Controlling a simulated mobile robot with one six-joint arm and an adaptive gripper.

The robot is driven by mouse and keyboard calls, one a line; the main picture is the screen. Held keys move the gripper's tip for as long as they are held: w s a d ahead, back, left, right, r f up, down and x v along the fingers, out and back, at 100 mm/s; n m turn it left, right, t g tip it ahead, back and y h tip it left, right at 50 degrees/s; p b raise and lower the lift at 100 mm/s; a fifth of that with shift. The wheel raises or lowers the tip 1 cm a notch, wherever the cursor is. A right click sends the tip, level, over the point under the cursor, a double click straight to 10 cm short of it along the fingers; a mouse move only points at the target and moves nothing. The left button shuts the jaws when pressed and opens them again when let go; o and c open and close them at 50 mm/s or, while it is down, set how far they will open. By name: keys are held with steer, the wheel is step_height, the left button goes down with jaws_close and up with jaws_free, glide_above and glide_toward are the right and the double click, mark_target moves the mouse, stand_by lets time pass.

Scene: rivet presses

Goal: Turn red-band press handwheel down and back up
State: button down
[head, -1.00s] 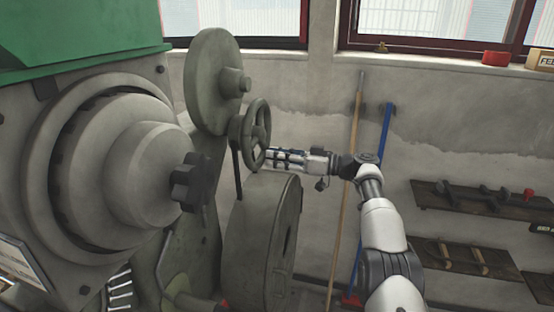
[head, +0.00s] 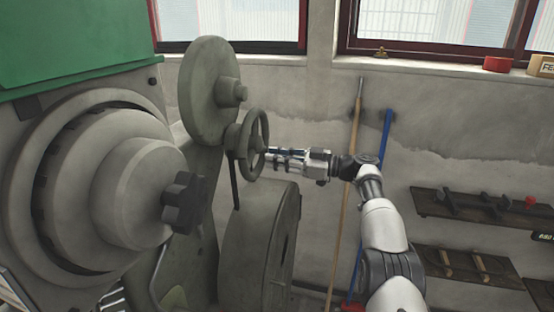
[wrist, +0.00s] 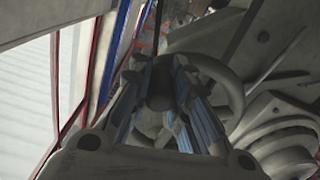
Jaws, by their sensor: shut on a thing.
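The grey-green handwheel (head: 256,139) stands on the side of a press, below a large round disc (head: 208,90). In the head view my gripper (head: 268,158) reaches it from the right and is shut at the wheel's near right side. In the wrist view the handwheel (wrist: 228,88) lies behind and to the right of my fingers (wrist: 162,95). A dark rounded part sits between the fingers, which looks like the wheel's handle. No red band shows on the press in these frames.
A large machine with a stepped pulley (head: 110,195) and a dark star knob (head: 186,203) fills the left. A grey drum (head: 255,250) stands below the wheel. Wooden and blue poles (head: 381,180) lean on the wall behind my arm. Tool racks (head: 480,208) hang at right.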

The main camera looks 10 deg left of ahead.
steer(key=c, duration=1.4)
jaws_free()
steer(key=shift+c, duration=0.2)
steer(key=s+d, duration=0.1)
steer(key=d, duration=1.1)
steer(key=shift+s, duration=0.3)
steer(key=shift+a+r, duration=0.1)
